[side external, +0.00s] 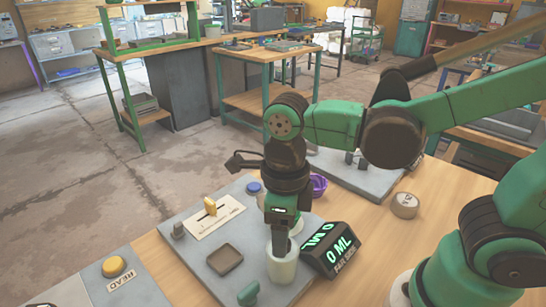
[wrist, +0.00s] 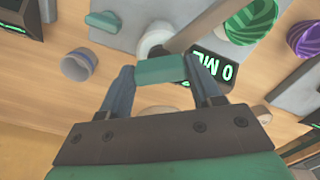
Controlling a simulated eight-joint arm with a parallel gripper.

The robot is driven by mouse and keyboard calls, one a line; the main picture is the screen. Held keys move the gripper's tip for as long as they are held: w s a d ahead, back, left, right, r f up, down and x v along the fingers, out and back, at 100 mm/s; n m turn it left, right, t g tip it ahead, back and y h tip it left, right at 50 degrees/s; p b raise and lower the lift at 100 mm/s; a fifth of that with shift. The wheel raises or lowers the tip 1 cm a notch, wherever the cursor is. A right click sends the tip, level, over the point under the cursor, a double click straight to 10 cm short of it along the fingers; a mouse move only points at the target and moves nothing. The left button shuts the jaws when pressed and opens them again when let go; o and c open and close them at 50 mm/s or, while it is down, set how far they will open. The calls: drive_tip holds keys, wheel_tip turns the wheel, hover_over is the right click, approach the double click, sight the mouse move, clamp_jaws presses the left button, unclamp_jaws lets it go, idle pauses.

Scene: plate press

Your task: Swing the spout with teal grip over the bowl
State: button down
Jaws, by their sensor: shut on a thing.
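In the wrist view my gripper (wrist: 160,75) is shut on the teal grip (wrist: 160,69), which lies across between the two fingertips. A grey bar (wrist: 196,28), apparently the spout, runs from behind the grip toward the upper right. A purple bowl (wrist: 305,38) is at the right edge, and a green striped round bowl-like thing (wrist: 252,22) is left of it. In the side view my gripper (side external: 280,225) points down above a white cylinder (side external: 283,266) and hides the grip and spout. The purple bowl (side external: 318,185) shows behind the arm.
A display reading 0 ML (side external: 332,250) stands right of the white cylinder. The grey plate carries a yellow slider (side external: 210,205), blue button (side external: 254,187), dark square pad (side external: 225,260) and teal knob (side external: 248,293). A yellow READ button (side external: 113,266) is at left; a round tin (side external: 405,205) is at right.

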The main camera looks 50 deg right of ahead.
idle(0.6)
drive_tip(key=shift+c, duration=0.8)
unclamp_jaws()
drive_tip(key=shift+r, duration=0.15)
drive_tip(key=shift+r, duration=2.7)
